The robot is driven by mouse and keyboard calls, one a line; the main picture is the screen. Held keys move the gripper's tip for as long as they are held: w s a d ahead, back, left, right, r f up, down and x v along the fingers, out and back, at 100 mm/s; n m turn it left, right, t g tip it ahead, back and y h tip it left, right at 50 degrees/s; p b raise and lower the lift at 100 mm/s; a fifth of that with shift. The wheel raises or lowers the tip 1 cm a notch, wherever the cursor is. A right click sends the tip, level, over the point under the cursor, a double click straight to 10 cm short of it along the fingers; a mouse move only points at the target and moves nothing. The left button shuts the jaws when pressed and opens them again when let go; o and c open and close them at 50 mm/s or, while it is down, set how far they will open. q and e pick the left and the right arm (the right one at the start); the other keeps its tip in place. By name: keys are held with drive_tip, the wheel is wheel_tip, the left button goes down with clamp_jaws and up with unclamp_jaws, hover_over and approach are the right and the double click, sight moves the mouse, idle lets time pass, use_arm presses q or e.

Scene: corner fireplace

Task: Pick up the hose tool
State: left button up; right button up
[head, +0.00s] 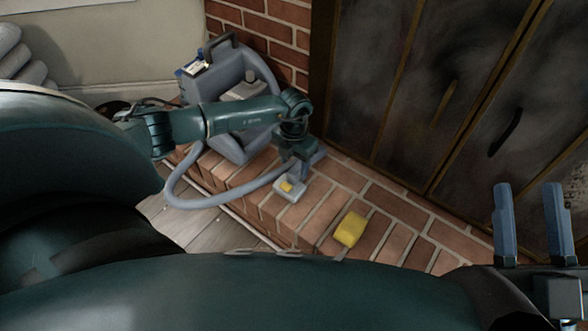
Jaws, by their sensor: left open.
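The hose tool (290,190) is a small light grey head with a yellow patch. It lies on the brick hearth (262,211), at the end of a grey hose (207,203) that loops round from a grey cleaning machine (226,141). My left gripper (301,169) points down right at the hose tool, at its upper edge in the picture. It is open, but its fingers are small and partly hidden, so I cannot tell whether they touch the tool. My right gripper (531,222) is at the right edge, open and empty, its two blue-grey fingers pointing up.
A yellow sponge-like brush (350,229) lies on the hearth right of the hose tool. Dark fireplace doors (440,90) stand behind, beside a brick wall (272,30). The machine stands behind my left forearm. Bare bricks lie between the tool and the brush.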

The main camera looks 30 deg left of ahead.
use_arm(q)
drive_tip(key=f+b, duration=0.2)
drive_tip(key=f, duration=0.1)
drive_tip(key=f+b, duration=0.1)
drive_tip(key=f, duration=0.1)
drive_tip(key=shift+w+a, duration=0.2)
drive_tip(key=shift+a, duration=0.05)
drive_tip(key=shift+f+b, duration=0.25)
drive_tip(key=shift+b, duration=0.05)
drive_tip(key=shift+r, duration=0.1)
clamp_jaws()
use_arm(e)
drive_tip(key=shift+s+d+r+n+y, duration=0.15)
drive_tip(key=shift+s+r+n+y, duration=0.05)
drive_tip(key=shift+r+n+y, duration=1.05)
drive_tip(key=shift+s+d+r+n+y, duration=0.1)
drive_tip(key=shift+s+r+n+y, duration=0.05)
drive_tip(key=shift+r+n+y, duration=1.05)
